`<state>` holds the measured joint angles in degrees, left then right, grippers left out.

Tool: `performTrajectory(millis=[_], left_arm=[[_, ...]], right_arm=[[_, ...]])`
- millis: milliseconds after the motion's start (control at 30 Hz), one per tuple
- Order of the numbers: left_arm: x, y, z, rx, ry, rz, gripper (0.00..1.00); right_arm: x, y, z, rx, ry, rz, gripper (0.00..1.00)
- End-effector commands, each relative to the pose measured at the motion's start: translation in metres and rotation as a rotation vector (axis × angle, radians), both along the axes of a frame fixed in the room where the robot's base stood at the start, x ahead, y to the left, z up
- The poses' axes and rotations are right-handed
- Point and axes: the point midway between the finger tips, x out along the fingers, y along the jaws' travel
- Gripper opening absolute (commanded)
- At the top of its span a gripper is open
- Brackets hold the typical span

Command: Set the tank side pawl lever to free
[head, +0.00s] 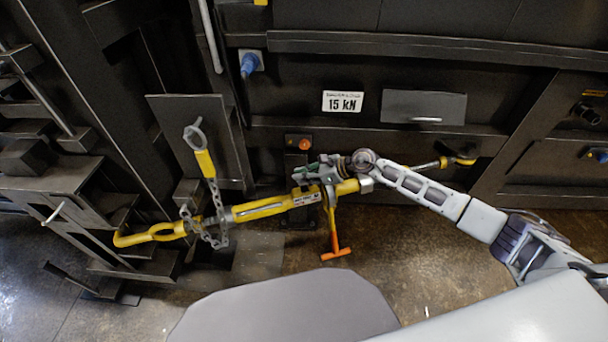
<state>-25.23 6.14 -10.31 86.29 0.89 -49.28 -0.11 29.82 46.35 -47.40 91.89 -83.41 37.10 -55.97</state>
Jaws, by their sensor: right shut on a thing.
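A yellow ratchet turnbuckle (262,210) runs nearly level across the middle of the head view, from a hook at the left to a yellow hook (460,161) at the right. An orange T-handle (336,252) hangs down from its middle. My right gripper (306,173) reaches in from the right and is at the top of the turnbuckle's middle section. It is shut on a small part there, which the fingers mostly hide. I cannot make out the pawl lever or its setting. My left gripper is not in view.
A chain (213,225) with a yellow-handled hook (204,160) hangs around the turnbuckle's left part. A dark machine wall with a "15 kN" label (342,101) and an orange button (305,144) stands behind. Dark metal steps fill the left. Floor shows below the turnbuckle.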

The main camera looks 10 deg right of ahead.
Motion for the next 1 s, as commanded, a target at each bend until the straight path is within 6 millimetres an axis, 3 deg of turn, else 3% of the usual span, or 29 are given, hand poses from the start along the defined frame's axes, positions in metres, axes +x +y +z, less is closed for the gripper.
performTrajectory(millis=[500,533,700,1000], left_arm=[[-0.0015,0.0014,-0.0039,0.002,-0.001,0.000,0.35],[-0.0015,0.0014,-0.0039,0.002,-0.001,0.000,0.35],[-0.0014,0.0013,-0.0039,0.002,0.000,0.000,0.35],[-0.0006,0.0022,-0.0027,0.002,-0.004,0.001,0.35]], right_arm=[[0.0005,0.0006,0.0005,-0.004,-0.001,-0.001,0.00],[0.0005,0.0006,0.0005,-0.004,-0.001,-0.001,0.15],[0.0003,0.0006,0.0004,-0.004,-0.001,0.000,0.35],[0.0000,0.0003,0.0002,-0.004,-0.001,0.000,0.35]])
